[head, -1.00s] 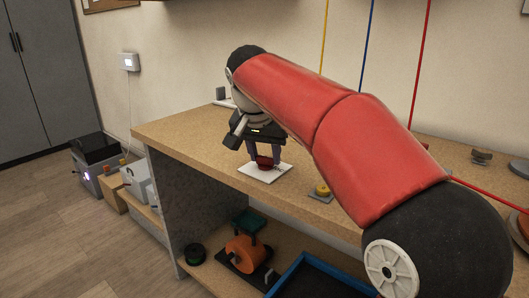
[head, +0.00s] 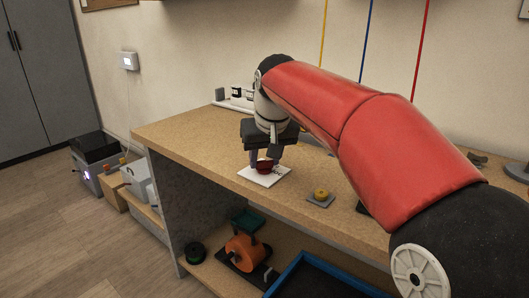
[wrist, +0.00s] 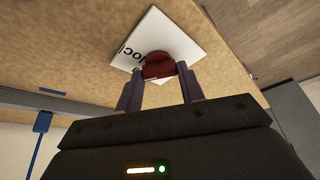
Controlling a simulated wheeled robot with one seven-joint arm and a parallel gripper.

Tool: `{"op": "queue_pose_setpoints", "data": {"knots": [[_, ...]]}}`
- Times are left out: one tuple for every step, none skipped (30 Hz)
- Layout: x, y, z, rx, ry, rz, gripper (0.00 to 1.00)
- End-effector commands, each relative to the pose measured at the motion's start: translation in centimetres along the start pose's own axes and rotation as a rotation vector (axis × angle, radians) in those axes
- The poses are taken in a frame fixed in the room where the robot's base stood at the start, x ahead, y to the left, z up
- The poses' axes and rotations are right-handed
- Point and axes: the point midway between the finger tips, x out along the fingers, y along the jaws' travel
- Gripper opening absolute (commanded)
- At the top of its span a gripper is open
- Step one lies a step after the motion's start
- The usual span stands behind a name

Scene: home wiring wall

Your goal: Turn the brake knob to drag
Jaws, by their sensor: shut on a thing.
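A dark red knob (head: 264,165) stands on a white square plate (head: 254,178) near the front left edge of the wooden workbench. My gripper (head: 266,160) comes down over the knob from above, its fingers shut on it. In the wrist view the knob (wrist: 157,66) sits between the tips of my two fingers (wrist: 160,84). The plate (wrist: 190,42) bears black lettering, partly hidden by the knob, with "loc" readable. The knob's pointer mark cannot be made out.
A yellow knob on a grey base (head: 320,196) is on the bench to the right. A rack with small dark items (head: 236,98) stands at the back left. An orange spool (head: 244,248) and a blue tray (head: 300,285) are on the shelf below.

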Motion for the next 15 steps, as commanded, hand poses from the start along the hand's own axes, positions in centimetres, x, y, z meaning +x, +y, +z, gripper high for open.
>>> {"op": "queue_pose_setpoints", "data": {"knots": [[-0.31, 0.15, -0.13, -0.038, 0.002, -0.017, 0.15], [-0.31, 0.15, -0.14, -0.064, 0.002, -0.028, 0.15], [-0.31, 0.17, -0.16, -0.1, 0.003, -0.042, 0.15], [-0.32, 0.18, -0.18, -0.125, 0.003, -0.053, 0.15], [-0.32, 0.23, -0.19, -0.151, 0.003, -0.064, 0.15], [-0.31, 0.24, -0.19, -0.184, 0.003, -0.078, 0.15], [-0.3, 0.26, -0.19, -0.21, 0.003, -0.088, 0.15], [-0.29, 0.26, -0.2, -0.235, 0.003, -0.098, 0.15], [-0.28, 0.27, -0.2, -0.266, 0.003, -0.112, 0.15], [-0.27, 0.29, -0.2, -0.289, 0.003, -0.121, 0.15], [-0.27, 0.3, -0.21, -0.311, 0.003, -0.131, 0.15], [-0.26, 0.33, -0.21, -0.341, 0.003, -0.142, 0.15], [-0.26, 0.33, -0.22, -0.361, 0.003, -0.15, 0.15], [-0.25, 0.32, -0.22, -0.381, 0.004, -0.159, 0.15], [-0.24, 0.33, -0.23, -0.407, 0.003, -0.169, 0.15]]}}
